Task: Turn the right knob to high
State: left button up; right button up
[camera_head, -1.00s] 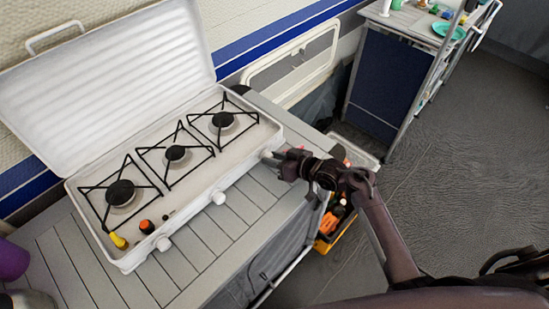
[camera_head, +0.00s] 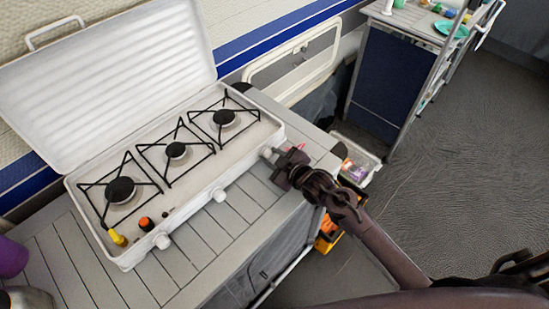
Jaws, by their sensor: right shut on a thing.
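The white camping stove (camera_head: 130,258) stands open on a grey slatted table, with its burners in a row. Its left knob (camera_head: 162,241) and middle knob (camera_head: 219,195) show on the front face. My right gripper (camera_head: 270,155) is at the right end of the front face, shut on the right knob. The fingers mostly hide that knob, so its marking and exact angle cannot be read. My left gripper is not in view.
The raised stove lid (camera_head: 110,75) stands behind the burners. A yellow bottle (camera_head: 118,238) and an orange-topped item (camera_head: 146,223) are at the stove's left front. An orange crate (camera_head: 328,238) is below my right arm. Open floor lies at right.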

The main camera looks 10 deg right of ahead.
jog(key=shift+n, duration=0.4)
jog(key=o, duration=1)
jog(key=shift+a, duration=0.1)
jog(key=shift+c, duration=0.2)
jog(key=shift+b+v, duration=0.6)
jog(key=shift+v, duration=3.3)
jog(key=shift+a, duration=0.1)
